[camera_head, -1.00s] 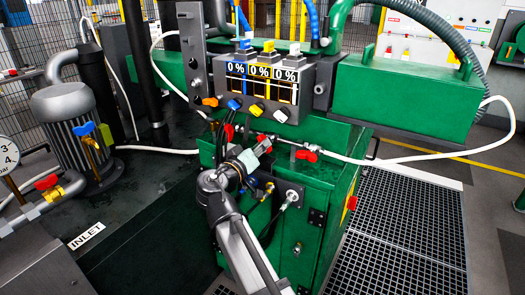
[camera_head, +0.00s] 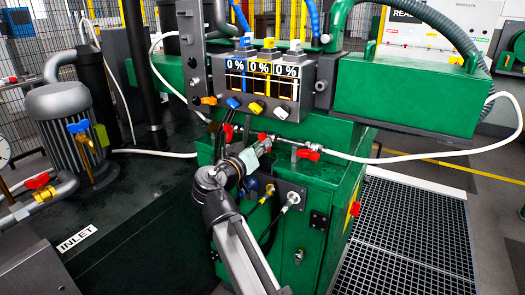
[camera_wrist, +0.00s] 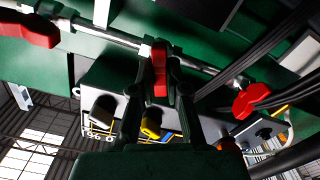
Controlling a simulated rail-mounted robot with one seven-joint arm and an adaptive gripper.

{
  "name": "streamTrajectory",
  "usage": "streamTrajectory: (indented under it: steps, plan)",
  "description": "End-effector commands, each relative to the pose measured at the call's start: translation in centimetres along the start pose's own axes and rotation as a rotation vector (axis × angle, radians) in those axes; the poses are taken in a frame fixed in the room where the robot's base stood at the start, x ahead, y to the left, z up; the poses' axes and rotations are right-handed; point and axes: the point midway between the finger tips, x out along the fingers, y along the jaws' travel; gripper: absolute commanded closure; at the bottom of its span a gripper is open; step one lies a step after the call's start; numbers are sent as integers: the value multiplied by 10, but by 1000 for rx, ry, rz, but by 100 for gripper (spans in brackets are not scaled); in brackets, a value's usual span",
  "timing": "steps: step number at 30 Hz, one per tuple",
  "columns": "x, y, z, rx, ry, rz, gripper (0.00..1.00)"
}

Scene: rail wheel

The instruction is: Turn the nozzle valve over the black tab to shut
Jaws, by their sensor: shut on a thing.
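My gripper (camera_head: 259,150) is at a row of small red-handled valves on a pipe along the green cabinet. In the wrist view my gripper (camera_wrist: 161,95) has its two fingers closed on the middle red valve handle (camera_wrist: 159,66), which stands across the pipe in that picture. That handle shows in the head view (camera_head: 262,137) at the fingertips. Another red handle (camera_head: 308,154) is to its right, and one (camera_head: 228,133) is to its left. I cannot make out a black tab for certain.
Above the valves a panel (camera_head: 265,80) shows three "0 %" readings, with several coloured knobs below. Dark hoses (camera_wrist: 225,85) run close beside my gripper. A white hose (camera_head: 420,158) leaves to the right. Dark grating (camera_head: 410,230) covers the floor at right.

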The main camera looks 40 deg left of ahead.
Motion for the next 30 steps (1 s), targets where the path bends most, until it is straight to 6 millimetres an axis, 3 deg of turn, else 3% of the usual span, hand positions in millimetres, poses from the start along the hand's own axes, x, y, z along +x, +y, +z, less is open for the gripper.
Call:
streamTrajectory:
  steps: [30]
  plan:
    - [1,-2,0,126,3,0,100]
